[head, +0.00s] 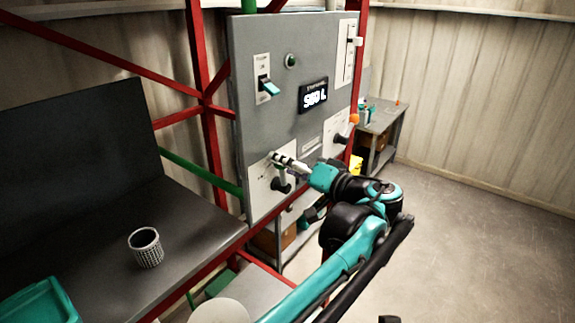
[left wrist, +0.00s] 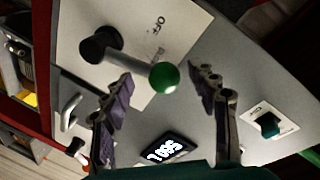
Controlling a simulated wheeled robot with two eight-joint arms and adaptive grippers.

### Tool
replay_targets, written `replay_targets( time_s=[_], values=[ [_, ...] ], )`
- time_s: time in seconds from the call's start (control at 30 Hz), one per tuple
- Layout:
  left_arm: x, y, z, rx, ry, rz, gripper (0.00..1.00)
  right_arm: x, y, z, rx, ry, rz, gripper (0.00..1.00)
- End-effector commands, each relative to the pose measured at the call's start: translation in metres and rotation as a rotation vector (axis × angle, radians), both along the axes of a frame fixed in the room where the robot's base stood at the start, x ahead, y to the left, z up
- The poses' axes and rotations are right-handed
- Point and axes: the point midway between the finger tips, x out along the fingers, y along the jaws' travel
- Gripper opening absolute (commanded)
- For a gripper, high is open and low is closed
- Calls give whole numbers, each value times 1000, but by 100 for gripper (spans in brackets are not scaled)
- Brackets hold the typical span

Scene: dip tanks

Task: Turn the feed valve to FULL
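In the left wrist view the green knob (left wrist: 164,77) is at the end of the lever, beside the word OFF (left wrist: 157,38); the black hub (left wrist: 100,45) is on the left. In the head view the hub (head: 281,187) shows below my left gripper (head: 284,161), which partly hides the knob. My left gripper (left wrist: 160,90) is open, its fingers on either side of the knob with gaps visible. The other valve markings are hidden or unreadable.
A mesh basket (head: 146,249) stands on the left bench. The floor (head: 470,220) at right is clear.

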Motion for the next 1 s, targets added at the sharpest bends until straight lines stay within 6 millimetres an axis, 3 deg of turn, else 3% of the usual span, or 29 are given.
replay_targets(
  time_s=[0.27,0.73,1.0],
  values=[
    [-4,-5,2,0,-2,-3,59,0,0,0,0,0,0,40],
    [-69,-69,12,0,-1,-5,59,0,0,0,0,0,0,40],
    [-85,-83,14,0,-1,-1,59,0,0,0,0,0,0,40]
  ],
)
